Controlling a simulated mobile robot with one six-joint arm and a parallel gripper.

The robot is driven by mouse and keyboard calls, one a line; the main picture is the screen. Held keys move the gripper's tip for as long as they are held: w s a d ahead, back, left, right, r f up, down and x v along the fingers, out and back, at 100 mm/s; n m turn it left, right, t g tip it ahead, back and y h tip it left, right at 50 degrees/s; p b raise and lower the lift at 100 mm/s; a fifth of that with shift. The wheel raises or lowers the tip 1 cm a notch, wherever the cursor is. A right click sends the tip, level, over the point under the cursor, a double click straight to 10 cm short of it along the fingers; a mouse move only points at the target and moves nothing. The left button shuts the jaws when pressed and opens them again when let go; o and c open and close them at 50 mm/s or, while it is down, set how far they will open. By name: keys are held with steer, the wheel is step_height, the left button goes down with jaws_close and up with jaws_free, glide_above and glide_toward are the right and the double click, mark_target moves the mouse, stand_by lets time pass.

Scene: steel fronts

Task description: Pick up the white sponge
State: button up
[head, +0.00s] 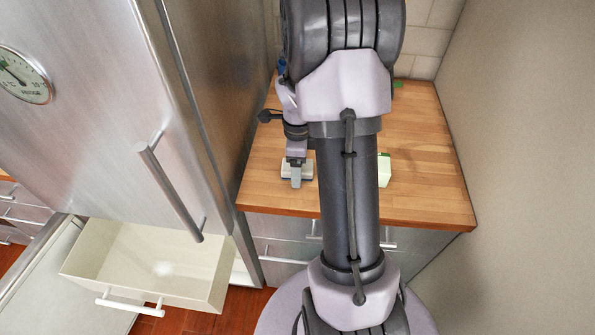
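My gripper (296,178) points down over the wooden counter, left of my arm's dark column. A pale, whitish block, which looks like the white sponge (307,171), shows at the gripper's fingers and sticks out on both sides of the front finger. The front finger covers its middle. I cannot tell whether the fingers touch it, or whether it rests on the counter or is held just above it.
A white and pale green block (385,170) stands on the wooden counter (425,190), partly behind my arm. A steel fridge (110,90) stands left, with an open, empty-looking cream drawer (100,249) below. A plain wall (530,150) bounds the right side.

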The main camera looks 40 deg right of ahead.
steer(key=shift+r, duration=0.1)
steer(key=c, duration=1.4)
steer(key=shift+r, duration=0.1)
steer(key=shift+r, duration=0.35)
steer(key=r+p, duration=0.2)
steer(key=r, duration=0.1)
steer(key=shift+s+a, duration=0.2)
steer(key=shift+a, duration=0.1)
steer(key=s+a, duration=0.2)
steer(key=a, duration=0.2)
steer(key=s+a, duration=0.3)
steer(key=a, duration=0.1)
steer(key=s+a+r+p, duration=0.1)
steer(key=s+a, duration=0.2)
steer(key=a, duration=0.1)
steer(key=shift+s+a, duration=0.2)
steer(key=shift+a, duration=0.2)
